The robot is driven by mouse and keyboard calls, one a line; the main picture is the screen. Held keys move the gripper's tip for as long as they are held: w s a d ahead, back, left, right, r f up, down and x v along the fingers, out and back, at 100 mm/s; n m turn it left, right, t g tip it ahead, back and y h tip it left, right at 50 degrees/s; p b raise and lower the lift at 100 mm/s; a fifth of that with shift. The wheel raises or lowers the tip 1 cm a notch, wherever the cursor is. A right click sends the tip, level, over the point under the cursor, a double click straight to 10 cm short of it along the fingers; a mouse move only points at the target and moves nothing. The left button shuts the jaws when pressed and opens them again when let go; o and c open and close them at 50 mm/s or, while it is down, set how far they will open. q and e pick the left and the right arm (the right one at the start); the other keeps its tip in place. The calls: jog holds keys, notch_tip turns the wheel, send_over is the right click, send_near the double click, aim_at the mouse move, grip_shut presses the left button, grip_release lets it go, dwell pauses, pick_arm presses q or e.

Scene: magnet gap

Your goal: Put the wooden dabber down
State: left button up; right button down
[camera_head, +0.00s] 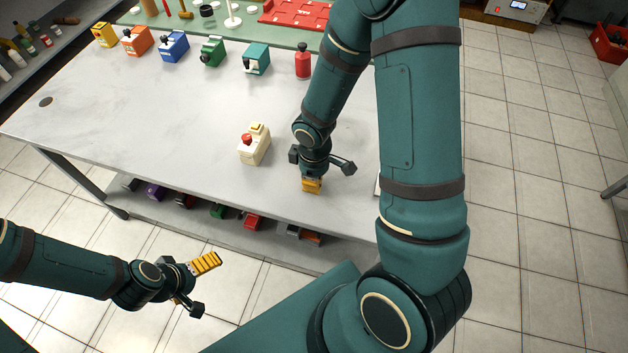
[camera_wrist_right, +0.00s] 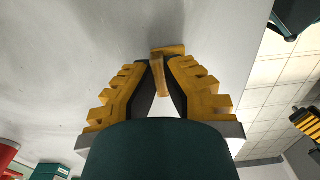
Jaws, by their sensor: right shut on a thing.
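My right gripper (camera_head: 311,186) is low over the front part of the table, pointing down, with its yellow fingers close to the table top. In the right wrist view the gripper (camera_wrist_right: 165,68) is shut on the wooden dabber (camera_wrist_right: 158,78), a small light-brown piece with a crossbar at its far end. The fingers and wrist hide the dabber in the head view. I cannot tell whether it touches the table (camera_head: 130,120). My left gripper (camera_head: 205,264) is out in front of the table, over the floor; its fingers show edge-on, and nothing is visible in them.
A cream block with a red knob (camera_head: 254,145) stands left of my right gripper. Several coloured devices, such as the blue one (camera_head: 173,46), and a red bottle (camera_head: 302,61) line the back by a green mat (camera_head: 235,28). The table's left middle is clear.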

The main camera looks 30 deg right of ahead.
jog(key=shift+f, duration=0.25)
jog(key=shift+f, duration=0.15)
jog(key=c, duration=1.1)
grip_release()
jog(key=shift+c, duration=0.2)
jog(key=shift+r, duration=0.2)
jog(key=shift+r, duration=0.2)
notch_tip(320, 180, up, 12)
jog(key=p, duration=0.4)
jog(key=shift+f, duration=0.15)
